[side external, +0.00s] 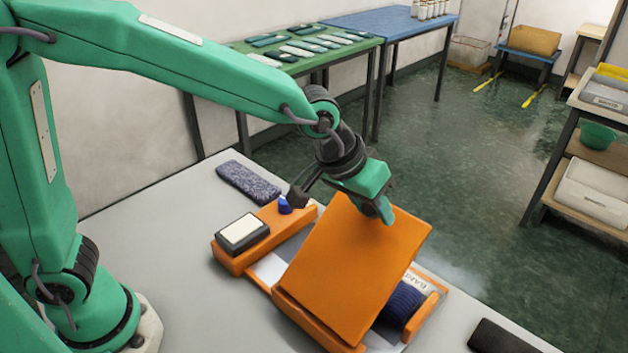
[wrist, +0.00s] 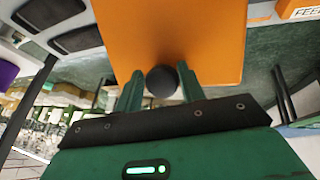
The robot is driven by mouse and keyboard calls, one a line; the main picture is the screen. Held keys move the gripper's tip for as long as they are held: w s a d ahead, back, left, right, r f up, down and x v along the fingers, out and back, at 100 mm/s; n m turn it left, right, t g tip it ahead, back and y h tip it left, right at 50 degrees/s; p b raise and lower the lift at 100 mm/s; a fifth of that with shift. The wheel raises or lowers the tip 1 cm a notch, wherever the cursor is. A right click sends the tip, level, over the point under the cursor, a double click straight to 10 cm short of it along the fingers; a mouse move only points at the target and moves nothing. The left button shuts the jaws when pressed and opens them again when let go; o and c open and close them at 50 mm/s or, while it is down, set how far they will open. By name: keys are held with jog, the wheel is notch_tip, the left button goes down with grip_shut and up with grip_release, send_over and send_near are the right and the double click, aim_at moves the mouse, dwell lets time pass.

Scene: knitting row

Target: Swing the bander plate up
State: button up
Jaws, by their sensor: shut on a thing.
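The orange bander plate (side external: 348,268) stands tilted, its far edge raised off the orange bander base (side external: 434,310). My gripper (side external: 384,208) is at the raised edge of the plate. In the wrist view, the fingers of my gripper (wrist: 161,88) are closed on either side of a round black knob (wrist: 162,81) at the edge of the plate (wrist: 170,28). In the side view the knob is hidden by the gripper. A dark blue knitted roll (side external: 400,303) lies under the plate, partly hidden, beside a white printed label (side external: 418,282).
An orange holder with a white-topped pad (side external: 242,232) and a blue-tipped piece (side external: 285,205) sits left of the plate. A speckled purple knit piece (side external: 248,182) lies behind it. A dark flat piece (side external: 500,338) lies at the front right. The table's left front is clear.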

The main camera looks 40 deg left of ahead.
aim_at(359, 248)
jog(key=shift+d+r, duration=0.3)
jog(key=shift+o, duration=0.3)
jog(key=shift+s+r+t+h, duration=0.25)
jog(key=shift+s+r, duration=0.1)
jog(key=shift+s, duration=0.4)
jog(key=shift+s+r+t+h, duration=0.25)
jog(key=shift+s+r, duration=0.05)
jog(key=shift+s, duration=0.4)
jog(key=shift+m, duration=0.3)
jog(key=shift+s+a, duration=0.1)
jog(key=shift+s, duration=0.15)
jog(key=shift+c, duration=0.2)
jog(key=shift+s+a+r+m+t+h, duration=0.15)
jog(key=shift+s+t+h, duration=0.1)
jog(key=shift+s, duration=0.55)
jog(key=shift+s+d+r+m+t+h, duration=0.15)
jog(key=shift+s+t+h, duration=0.1)
jog(key=shift+s, duration=0.5)
jog(key=shift+s+r, duration=0.1)
jog(key=shift+s, duration=0.1)
